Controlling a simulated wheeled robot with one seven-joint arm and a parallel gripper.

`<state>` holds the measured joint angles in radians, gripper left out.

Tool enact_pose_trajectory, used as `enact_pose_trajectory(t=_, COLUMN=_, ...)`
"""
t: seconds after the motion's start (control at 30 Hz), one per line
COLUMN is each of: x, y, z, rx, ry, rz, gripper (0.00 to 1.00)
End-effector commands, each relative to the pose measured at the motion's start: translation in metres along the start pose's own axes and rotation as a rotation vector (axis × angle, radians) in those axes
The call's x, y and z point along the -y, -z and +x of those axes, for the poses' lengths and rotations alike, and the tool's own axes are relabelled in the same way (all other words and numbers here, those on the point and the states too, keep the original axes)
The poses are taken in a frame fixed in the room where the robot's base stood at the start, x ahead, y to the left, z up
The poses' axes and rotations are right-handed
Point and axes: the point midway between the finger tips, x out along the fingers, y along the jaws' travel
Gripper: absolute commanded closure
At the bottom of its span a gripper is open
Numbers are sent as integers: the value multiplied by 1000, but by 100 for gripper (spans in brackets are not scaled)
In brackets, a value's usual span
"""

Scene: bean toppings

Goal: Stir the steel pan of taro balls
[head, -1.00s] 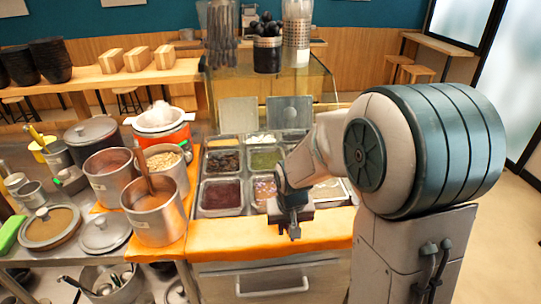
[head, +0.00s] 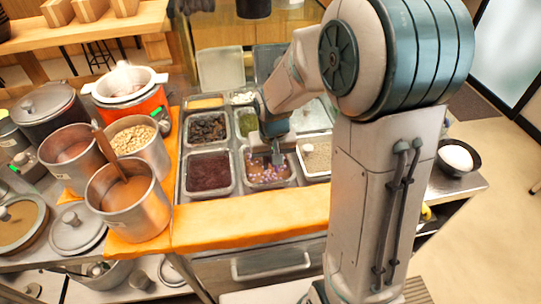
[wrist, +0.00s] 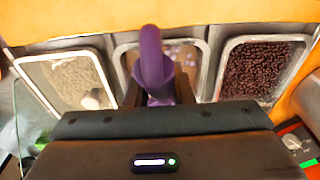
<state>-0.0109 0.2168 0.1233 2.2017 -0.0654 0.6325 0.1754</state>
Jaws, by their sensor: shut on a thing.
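The steel pan (head: 270,186) of taro balls sits in the front row of the topping counter, between two other pans. It holds small purple and pale pieces in liquid. My gripper (head: 277,158) is over this pan, pointing down. In the wrist view my gripper (wrist: 160,98) is shut on a purple utensil (wrist: 152,62), whose rounded handle sticks up between the fingers. The utensil's lower end is hidden, so I cannot tell how deep it reaches. The taro pan's rim also shows in the wrist view (wrist: 121,47), partly covered by the gripper.
A pan of dark red beans (head: 208,188) is left of the taro pan, and a pale grainy topping (head: 317,156) is right. An orange cloth (head: 250,222) lines the front edge. Tall steel pots (head: 135,208) stand at left.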

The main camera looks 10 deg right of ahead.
Motion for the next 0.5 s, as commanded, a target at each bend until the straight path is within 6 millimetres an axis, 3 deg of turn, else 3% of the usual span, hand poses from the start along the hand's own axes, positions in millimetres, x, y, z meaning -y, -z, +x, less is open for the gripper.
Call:
enact_pose_trajectory(t=0.03, x=0, y=0, z=11, rx=9, ry=0, rz=1, gripper=100)
enact_pose_trajectory(t=0.3, x=0, y=-2, z=47, rx=49, ry=0, rz=1, gripper=100)
enact_pose_trajectory(t=0.5, x=0, y=-7, z=63, rx=-19, ry=-1, rz=1, gripper=100)
